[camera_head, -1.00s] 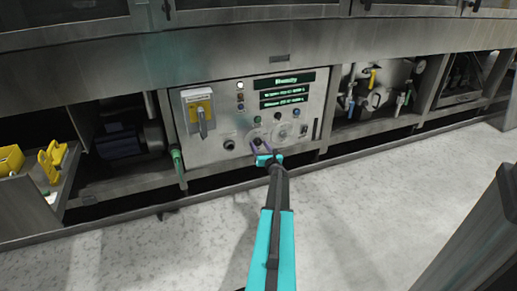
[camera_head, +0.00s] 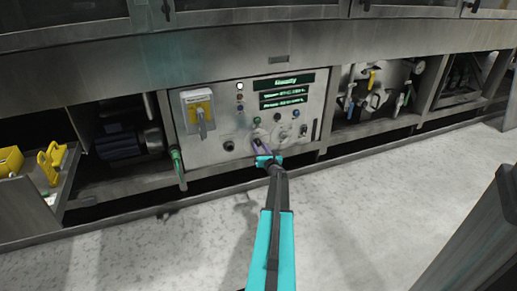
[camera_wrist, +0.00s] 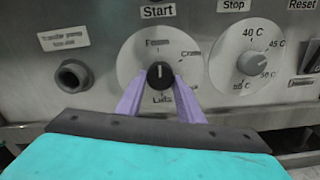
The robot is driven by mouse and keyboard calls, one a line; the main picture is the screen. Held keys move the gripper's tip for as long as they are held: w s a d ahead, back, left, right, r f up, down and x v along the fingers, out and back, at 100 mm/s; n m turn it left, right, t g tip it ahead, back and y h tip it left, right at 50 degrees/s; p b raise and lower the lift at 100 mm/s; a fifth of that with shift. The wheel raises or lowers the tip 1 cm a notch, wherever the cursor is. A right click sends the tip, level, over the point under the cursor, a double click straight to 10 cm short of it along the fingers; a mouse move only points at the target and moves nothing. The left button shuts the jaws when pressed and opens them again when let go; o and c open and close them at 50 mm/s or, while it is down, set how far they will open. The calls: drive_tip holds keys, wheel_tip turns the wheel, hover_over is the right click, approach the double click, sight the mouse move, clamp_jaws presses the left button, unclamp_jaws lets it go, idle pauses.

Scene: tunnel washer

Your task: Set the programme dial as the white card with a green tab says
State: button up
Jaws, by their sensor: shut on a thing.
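The programme dial is a black knob (camera_wrist: 160,75) on a round pale plate (camera_wrist: 130,62) in the wrist view. Its white mark points about straight up, between a label at upper left and one at upper right starting "Cr"; another label is below, partly covered. My gripper (camera_wrist: 161,80) has its two purple fingers shut on the knob, one on each side. In the head view my gripper (camera_head: 262,147) reaches the lower part of the control panel (camera_head: 215,150), and its fingers partly hide the knob. I cannot make out a white card with a green tab.
Right of the dial is a temperature knob (camera_wrist: 252,63) with marks such as 40 C and 45 C. A round socket (camera_wrist: 73,76) is at left. The floor in front is clear.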

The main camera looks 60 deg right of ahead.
drive_tip(key=shift+w+r, duration=0.1)
drive_tip(key=shift+w, duration=0.15)
drive_tip(key=m+p, duration=0.2)
drive_tip(key=m, duration=0.3)
drive_tip(key=shift+r+m, duration=0.15)
drive_tip(key=shift+m, duration=0.15)
drive_tip(key=m+p, duration=0.4)
drive_tip(key=m, duration=0.2)
drive_tip(key=shift+r, duration=0.1)
drive_tip(key=m+p, duration=0.4)
drive_tip(key=m, duration=0.2)
drive_tip(key=shift+r+m+p, duration=0.1)
drive_tip(key=shift+m+p, duration=0.2)
drive_tip(key=shift+p, duration=0.05)
drive_tip(key=m+p, duration=0.3)
drive_tip(key=m, duration=0.2)
drive_tip(key=o, duration=1.1)
drive_tip(key=shift+f, duration=0.2)
